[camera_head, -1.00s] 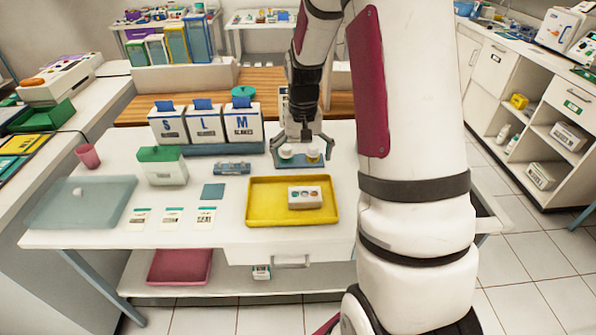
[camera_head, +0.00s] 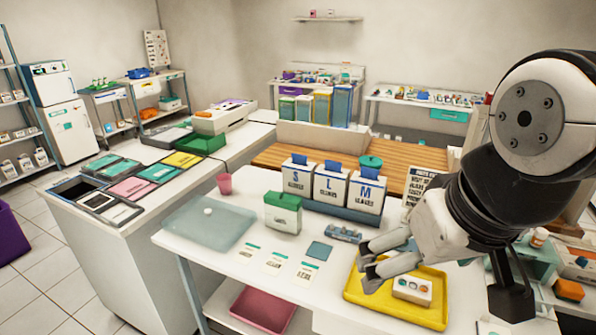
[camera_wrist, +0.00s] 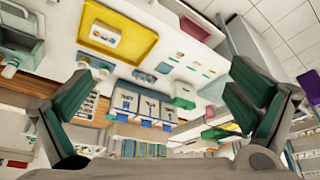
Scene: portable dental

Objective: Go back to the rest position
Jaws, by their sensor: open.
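My gripper (camera_head: 380,262) is at the right of the head view, in front of the yellow tray's back left part as seen from there. Its fingers are apart with nothing between them. In the wrist view my gripper (camera_wrist: 160,120) shows its two green-padded fingers wide apart at left and right, with the table and glove boxes beyond. The yellow tray (camera_head: 425,318) holds a small white block with round wells (camera_head: 412,289). The tray also shows in the wrist view (camera_wrist: 140,50).
Glove boxes (camera_head: 331,185) stand at the table's back. A green-and-white box (camera_head: 283,212), a pink cup (camera_head: 224,183) and a translucent tray (camera_head: 205,228) are on the table. A side counter (camera_head: 120,240) with coloured trays stands left.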

